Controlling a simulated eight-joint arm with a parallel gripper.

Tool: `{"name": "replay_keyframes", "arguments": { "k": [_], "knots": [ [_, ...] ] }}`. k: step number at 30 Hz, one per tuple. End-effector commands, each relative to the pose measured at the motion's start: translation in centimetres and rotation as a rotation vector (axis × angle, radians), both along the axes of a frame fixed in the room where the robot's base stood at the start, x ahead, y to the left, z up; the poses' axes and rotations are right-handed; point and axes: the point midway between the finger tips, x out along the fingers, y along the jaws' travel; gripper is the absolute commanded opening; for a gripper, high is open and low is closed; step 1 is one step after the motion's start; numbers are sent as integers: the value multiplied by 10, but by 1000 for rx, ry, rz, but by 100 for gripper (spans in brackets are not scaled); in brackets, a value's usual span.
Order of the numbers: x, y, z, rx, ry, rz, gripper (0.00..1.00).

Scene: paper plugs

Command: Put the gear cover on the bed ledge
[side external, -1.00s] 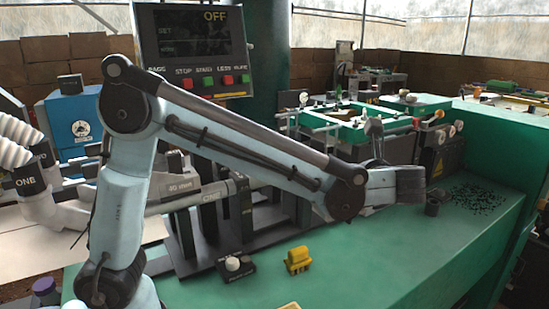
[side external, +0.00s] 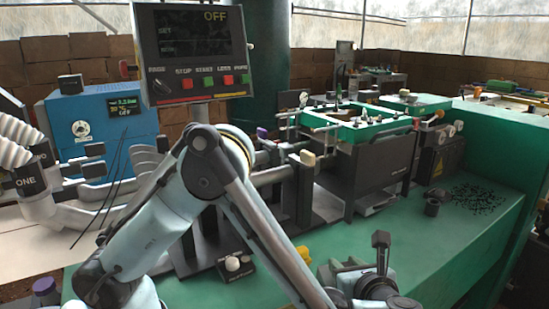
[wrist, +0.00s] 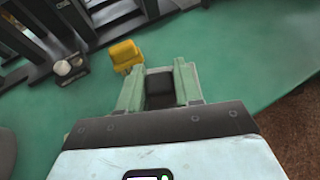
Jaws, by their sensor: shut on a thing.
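My gripper (wrist: 158,68) has two pale green fingers. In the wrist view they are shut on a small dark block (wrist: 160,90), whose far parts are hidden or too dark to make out. I cannot tell from its look whether this is the gear cover. In the side view my wrist is low at the front of the green bench, and the held thing cannot be made out there. The bed ledge cannot be told apart for sure from the rest of the dark machine (side external: 305,195).
A yellow block (wrist: 125,55) sits on the green bench (wrist: 240,50) just beyond my left finger; its top shows in the side view (side external: 304,254). A small black box with a pale knob (wrist: 68,68) is further left. A dark cup (side external: 432,207) and black granules (side external: 478,198) lie at right.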

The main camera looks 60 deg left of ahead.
Motion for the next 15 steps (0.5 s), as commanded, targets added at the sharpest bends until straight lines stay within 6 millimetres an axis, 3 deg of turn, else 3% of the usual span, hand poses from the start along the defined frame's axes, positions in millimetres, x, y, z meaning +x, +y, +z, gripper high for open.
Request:
{"name": "replay_keyframes", "arguments": {
  "k": [7, 15],
  "knots": [
    [0, 0, -27, 1, 0, 0, 0],
    [0, 0, -31, 0, 0, 0, 0]
  ]
}}
